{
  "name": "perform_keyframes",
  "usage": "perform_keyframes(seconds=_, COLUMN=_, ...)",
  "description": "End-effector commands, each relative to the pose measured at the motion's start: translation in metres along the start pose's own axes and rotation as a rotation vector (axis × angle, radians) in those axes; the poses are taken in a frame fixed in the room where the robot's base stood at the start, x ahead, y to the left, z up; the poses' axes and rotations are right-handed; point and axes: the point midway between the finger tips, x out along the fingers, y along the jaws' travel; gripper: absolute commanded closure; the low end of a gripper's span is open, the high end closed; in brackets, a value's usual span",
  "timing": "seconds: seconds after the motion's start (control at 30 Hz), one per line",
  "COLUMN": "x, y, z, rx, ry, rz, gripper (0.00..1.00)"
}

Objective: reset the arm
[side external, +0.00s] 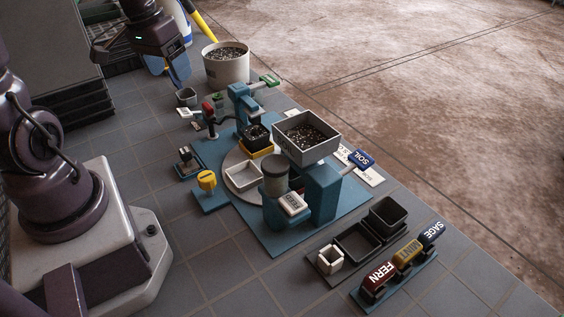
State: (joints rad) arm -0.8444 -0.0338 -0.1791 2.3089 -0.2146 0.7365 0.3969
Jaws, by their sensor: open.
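My gripper (167,68) is at the upper left, raised above the tiled surface and pointing down. It is open, with nothing seen between its fingers. It is apart from the blue mixer station (322,192), to the upper left of it. A white and blue item behind it makes the fingertips hard to pick out.
A grey hopper of soil (308,137) stands on the station, above a round turntable (238,172). A white bucket of soil (226,66) is near my gripper. Dark trays (358,240) and FERN and SAGE stamps (382,272) lie front right.

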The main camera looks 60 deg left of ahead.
Motion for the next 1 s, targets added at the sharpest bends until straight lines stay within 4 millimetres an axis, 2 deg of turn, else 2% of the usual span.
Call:
perform_keyframes(seconds=0.03, x=-0.013, y=0.017, z=0.007, rx=0.017, ry=0.01, rz=-0.021, gripper=0.28)
perform_keyframes(seconds=0.2, x=-0.052, y=0.066, z=0.04, rx=0.074, ry=0.073, rz=-0.068, gripper=0.28)
perform_keyframes(seconds=0.33, x=-0.077, y=0.096, z=0.065, rx=0.187, ry=0.16, rz=-0.055, gripper=0.28)
perform_keyframes(seconds=0.5, x=-0.098, y=0.123, z=0.083, rx=0.352, ry=0.269, rz=0.009, gripper=0.28)
perform_keyframes(seconds=0.7, x=-0.105, y=0.137, z=0.088, rx=0.421, ry=0.297, rz=0.041, gripper=0.28)
perform_keyframes(seconds=1.0, x=-0.105, y=0.137, z=0.088, rx=0.421, ry=0.297, rz=0.041, gripper=0.28)
